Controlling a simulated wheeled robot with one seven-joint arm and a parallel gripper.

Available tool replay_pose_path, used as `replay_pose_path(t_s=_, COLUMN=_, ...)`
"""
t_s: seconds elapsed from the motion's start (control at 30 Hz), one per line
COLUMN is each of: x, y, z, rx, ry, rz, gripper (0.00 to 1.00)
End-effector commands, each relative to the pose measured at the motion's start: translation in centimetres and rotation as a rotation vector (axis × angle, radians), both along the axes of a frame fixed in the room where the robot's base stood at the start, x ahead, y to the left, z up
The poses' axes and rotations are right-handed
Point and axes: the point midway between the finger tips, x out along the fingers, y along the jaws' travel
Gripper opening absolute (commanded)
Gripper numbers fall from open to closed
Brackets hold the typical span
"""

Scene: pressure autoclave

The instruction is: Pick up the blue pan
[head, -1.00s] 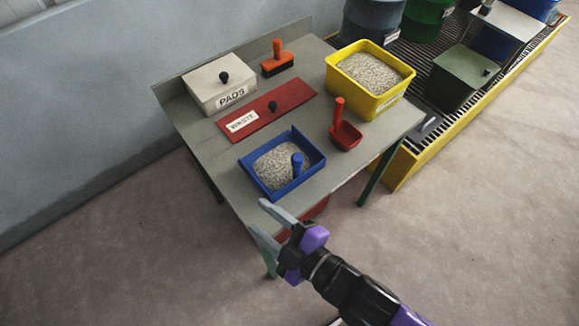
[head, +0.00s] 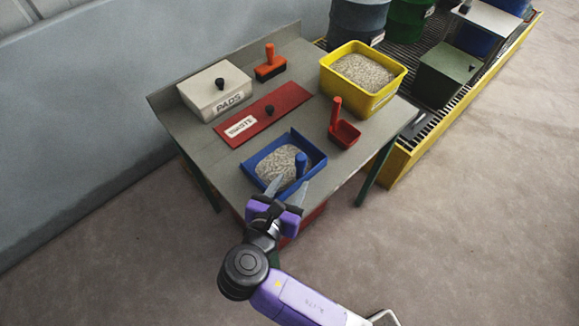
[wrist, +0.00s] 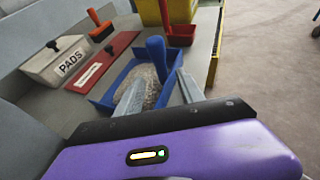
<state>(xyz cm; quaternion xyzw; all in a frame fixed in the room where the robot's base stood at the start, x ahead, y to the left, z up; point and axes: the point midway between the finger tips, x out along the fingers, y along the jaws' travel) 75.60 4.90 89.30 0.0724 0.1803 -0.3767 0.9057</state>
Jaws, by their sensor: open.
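The blue pan (head: 259,158) is a shallow tray holding grey-white granules, on the near part of the grey table. Its upright blue handle (head: 301,163) stands at the right side of the pan; it also shows in the wrist view (wrist: 156,56). My gripper (head: 288,186) is open and empty, at the pan's near edge. In the wrist view its two fingers (wrist: 158,92) point toward the pan and overlap part of it, with the handle beyond and between their tips. I cannot tell whether the fingers touch the pan.
On the table (head: 210,150) are a red WASTE lid (head: 270,112), a PADS box (head: 215,88), an orange-handled brush (head: 270,65), a red scoop (head: 344,130) and a yellow bin (head: 386,92) of granules. Drums and a green box (head: 450,72) stand on a yellow-edged grate at right.

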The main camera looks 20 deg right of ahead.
Motion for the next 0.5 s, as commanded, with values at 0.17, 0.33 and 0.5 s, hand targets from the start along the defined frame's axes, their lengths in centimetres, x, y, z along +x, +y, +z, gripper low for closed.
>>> replay_pose_path(t_s=0.17, x=1.2, y=-1.3, z=-0.7, rx=0.001, ry=0.000, rz=-0.001, gripper=0.45)
replay_pose_path(t_s=0.33, x=2.4, y=-2.8, z=-1.1, rx=0.002, ry=-0.001, rz=-0.003, gripper=0.45)
replay_pose_path(t_s=0.5, x=3.9, y=-4.4, z=-1.9, rx=0.004, ry=-0.001, rz=-0.001, gripper=0.45)
